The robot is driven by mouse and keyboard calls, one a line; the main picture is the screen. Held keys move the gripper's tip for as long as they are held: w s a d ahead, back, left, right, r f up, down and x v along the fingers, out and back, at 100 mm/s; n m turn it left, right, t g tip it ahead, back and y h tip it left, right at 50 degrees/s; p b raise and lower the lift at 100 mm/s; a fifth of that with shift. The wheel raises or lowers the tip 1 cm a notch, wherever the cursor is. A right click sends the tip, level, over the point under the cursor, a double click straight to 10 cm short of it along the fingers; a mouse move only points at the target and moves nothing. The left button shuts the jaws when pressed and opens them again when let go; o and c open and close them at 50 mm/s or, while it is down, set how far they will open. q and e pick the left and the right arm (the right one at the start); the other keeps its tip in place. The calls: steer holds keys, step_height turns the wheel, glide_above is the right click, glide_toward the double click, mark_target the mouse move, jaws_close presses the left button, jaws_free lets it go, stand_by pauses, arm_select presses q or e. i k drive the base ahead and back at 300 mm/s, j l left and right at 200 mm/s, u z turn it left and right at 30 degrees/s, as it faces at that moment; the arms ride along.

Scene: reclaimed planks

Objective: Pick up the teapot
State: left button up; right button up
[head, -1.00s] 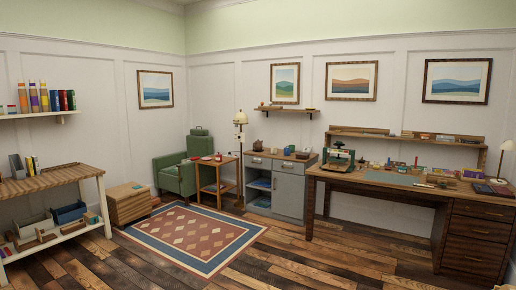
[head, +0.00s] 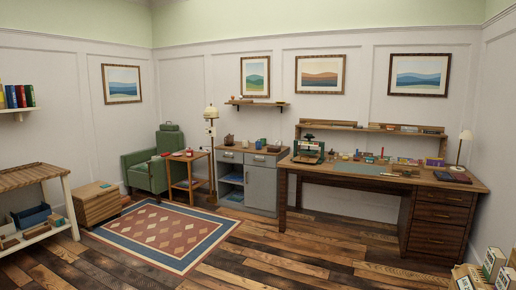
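A small dark brown object, which looks like a teapot (head: 229,140), stands on the left end of the top of the grey cabinet (head: 262,185), by the back wall. It is far off and too small to make out its handle or spout. Neither of my grippers is in view.
A side table (head: 188,173) with small red items, a floor lamp (head: 211,140) and a green armchair (head: 147,168) stand left of the cabinet. A long wooden desk (head: 350,172) stands right of it. A rug (head: 165,232) and bare plank floor (head: 290,262) lie in front.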

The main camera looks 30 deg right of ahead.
mark_target(229, 140)
steer(key=i+l+z, duration=0.35)
steer(key=i, duration=0.2)
steer(key=i+z, duration=0.35)
steer(key=i, duration=0.25)
steer(key=i+l, duration=0.15)
steer(key=i, duration=2.5)
steer(key=i+l, duration=0.15)
steer(key=i, duration=2.5)
steer(key=l+z, duration=0.05)
steer(key=l, duration=0.05)
